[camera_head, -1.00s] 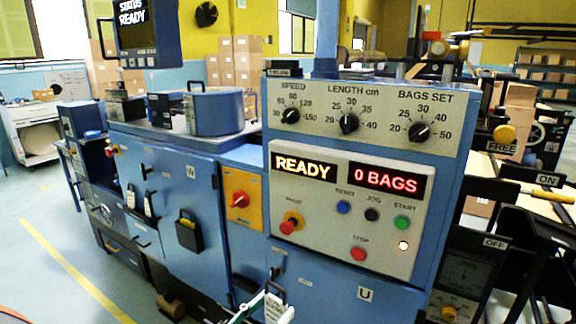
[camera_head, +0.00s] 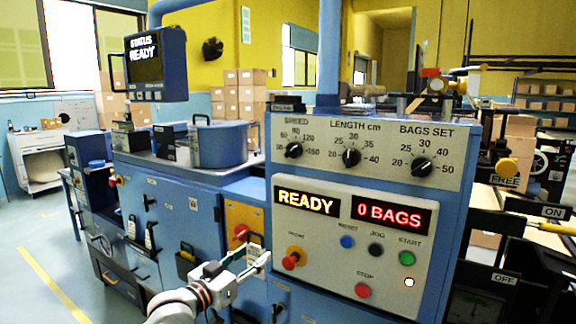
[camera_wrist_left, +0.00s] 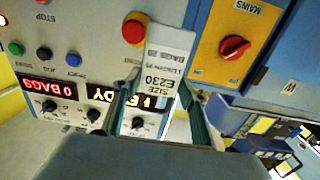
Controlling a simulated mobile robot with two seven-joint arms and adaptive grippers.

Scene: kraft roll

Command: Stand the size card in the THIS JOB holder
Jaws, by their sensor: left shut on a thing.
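The size card, a white slip printed SIZE E230, shows upside down in the left wrist view (camera_wrist_left: 168,62), held between the fingers of my left gripper (camera_wrist_left: 160,98). In the head view my left gripper (camera_head: 258,264) is in front of the blue machine, left of the red emergency knob, with the card (camera_head: 255,246) small at its fingertips. A small dark holder (camera_head: 286,106) sits on the control panel's top edge at its left end; its lettering is too small to read now. The gripper is well below it. My right gripper is not in view.
The control panel (camera_head: 345,240) has a red push knob (camera_head: 290,261), coloured buttons and dials close by. A red mains switch (camera_head: 241,232) is behind the gripper. A blue post (camera_head: 329,60) rises behind the holder. A status screen (camera_head: 155,62) hangs at upper left.

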